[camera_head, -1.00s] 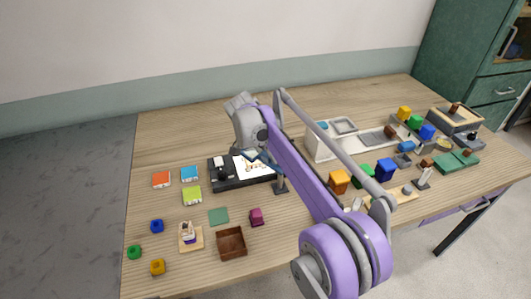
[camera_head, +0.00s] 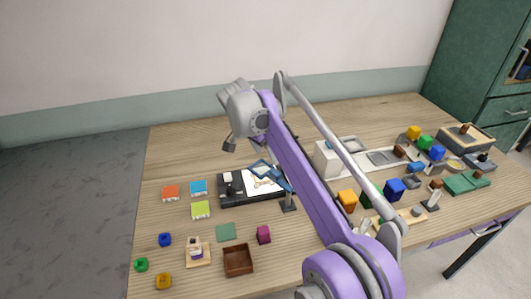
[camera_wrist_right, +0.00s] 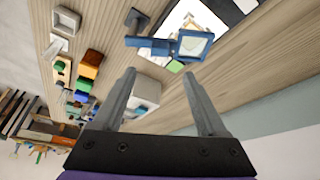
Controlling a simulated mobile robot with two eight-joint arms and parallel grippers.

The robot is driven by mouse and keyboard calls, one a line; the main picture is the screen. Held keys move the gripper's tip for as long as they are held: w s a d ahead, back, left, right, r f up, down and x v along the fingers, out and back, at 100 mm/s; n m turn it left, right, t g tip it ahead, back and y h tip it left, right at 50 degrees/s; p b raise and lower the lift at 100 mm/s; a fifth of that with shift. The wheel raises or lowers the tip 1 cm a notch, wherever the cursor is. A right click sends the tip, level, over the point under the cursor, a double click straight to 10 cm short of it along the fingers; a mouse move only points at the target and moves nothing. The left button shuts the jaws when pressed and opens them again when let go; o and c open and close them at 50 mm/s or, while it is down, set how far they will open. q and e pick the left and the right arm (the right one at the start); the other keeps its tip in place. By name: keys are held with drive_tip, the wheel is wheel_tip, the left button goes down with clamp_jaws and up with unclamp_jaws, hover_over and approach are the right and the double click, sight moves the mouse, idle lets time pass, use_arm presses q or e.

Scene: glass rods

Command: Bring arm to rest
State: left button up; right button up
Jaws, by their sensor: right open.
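My right arm (camera_head: 305,175), purple and grey, reaches up from the lower right of the head view, its wrist above the back of the wooden table (camera_head: 330,110). In the right wrist view my right gripper (camera_wrist_right: 160,75) is open, its two grey fingers apart with nothing between them. Ahead of the fingers, apart from them, is a blue-framed magnifier (camera_wrist_right: 192,45). In the head view the magnifier (camera_head: 264,170) stands beside a black tray with a white picture sheet (camera_head: 262,184), partly behind my arm. My left gripper is not in view.
Coloured tiles, small blocks and an open brown box (camera_head: 238,262) lie at the left and front. A white unit (camera_head: 326,160), several coloured blocks and trays crowd the right. A wall stands behind the table, a green cabinet (camera_head: 470,70) at far right. The back left table is clear.

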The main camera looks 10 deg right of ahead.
drive_tip(key=s+d+f+n+t+y, duration=0.1)
drive_tip(key=s+d+n, duration=0.2)
drive_tip(key=s, duration=0.5)
drive_tip(key=s+d+f+n+y, duration=0.1)
drive_tip(key=s+d+f+n, duration=0.15)
drive_tip(key=s, duration=0.65)
drive_tip(key=s+d+f+n+t+y, duration=0.1)
drive_tip(key=s+f+n, duration=0.1)
drive_tip(key=s+f, duration=0.4)
drive_tip(key=s+d+f+n+p, duration=0.1)
drive_tip(key=s+f+n, duration=0.2)
drive_tip(key=s, duration=0.9)
wheel_tip(320, 180, down, 3)
drive_tip(key=shift+d+r+t+y, duration=0.1)
drive_tip(key=shift+d+t+y, duration=0.1)
drive_tip(key=shift+t+y, duration=0.2)
drive_tip(key=shift+w+n, duration=0.1)
drive_tip(key=shift+n, duration=0.15)
